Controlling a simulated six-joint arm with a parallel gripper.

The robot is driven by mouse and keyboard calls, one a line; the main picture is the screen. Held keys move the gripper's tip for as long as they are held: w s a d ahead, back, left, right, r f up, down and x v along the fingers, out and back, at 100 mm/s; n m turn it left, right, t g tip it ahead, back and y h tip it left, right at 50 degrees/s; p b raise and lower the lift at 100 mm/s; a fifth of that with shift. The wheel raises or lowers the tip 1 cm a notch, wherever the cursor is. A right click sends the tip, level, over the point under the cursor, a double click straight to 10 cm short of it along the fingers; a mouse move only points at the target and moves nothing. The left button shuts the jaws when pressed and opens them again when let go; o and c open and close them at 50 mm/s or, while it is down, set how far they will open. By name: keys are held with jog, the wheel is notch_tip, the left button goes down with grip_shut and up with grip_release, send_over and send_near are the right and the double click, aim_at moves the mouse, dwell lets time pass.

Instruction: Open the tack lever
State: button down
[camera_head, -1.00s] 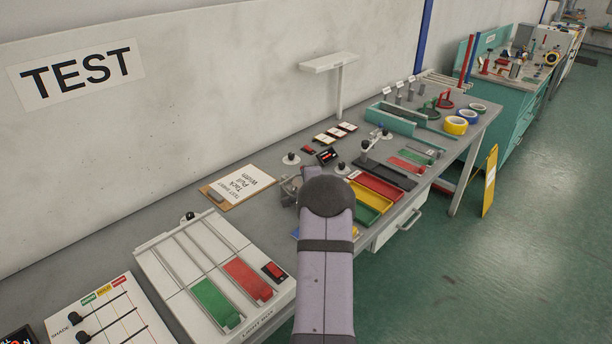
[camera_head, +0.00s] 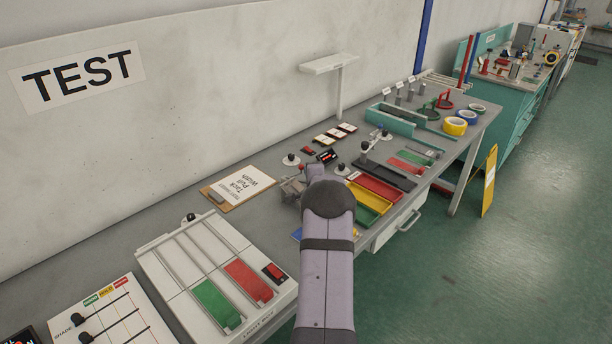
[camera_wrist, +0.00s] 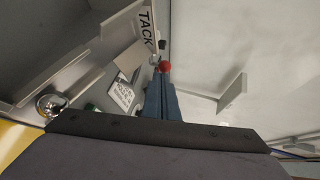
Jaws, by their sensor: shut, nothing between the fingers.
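A red ball knob (camera_wrist: 164,66), which looks like the end of the tack lever, shows in the wrist view just beyond my fingertips. My gripper is hidden behind my arm there.
A clipboard sheet (camera_head: 241,186) lies left of the fixture. A light box (camera_head: 170,268) with green and red strips is nearer. Coloured trays (camera_head: 366,196) lie to the right. A small card (camera_wrist: 122,94) and a metal ball (camera_wrist: 51,104) show in the wrist view.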

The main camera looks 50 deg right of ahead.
jog(key=shift+w+d+p, duration=0.45)
jog(key=shift+w+d, duration=0.25)
jog(key=shift+d, duration=0.1)
jog(key=shift+w+d, duration=0.1)
dwell(0.5)
jog(key=shift+s+p, duration=0.4)
jog(key=shift+s, duration=0.3)
jog(key=s+a+r+b, duration=0.1)
jog(key=s+a+r, duration=0.2)
jog(key=s, duration=0.9)
jog(key=shift+w, duration=0.1)
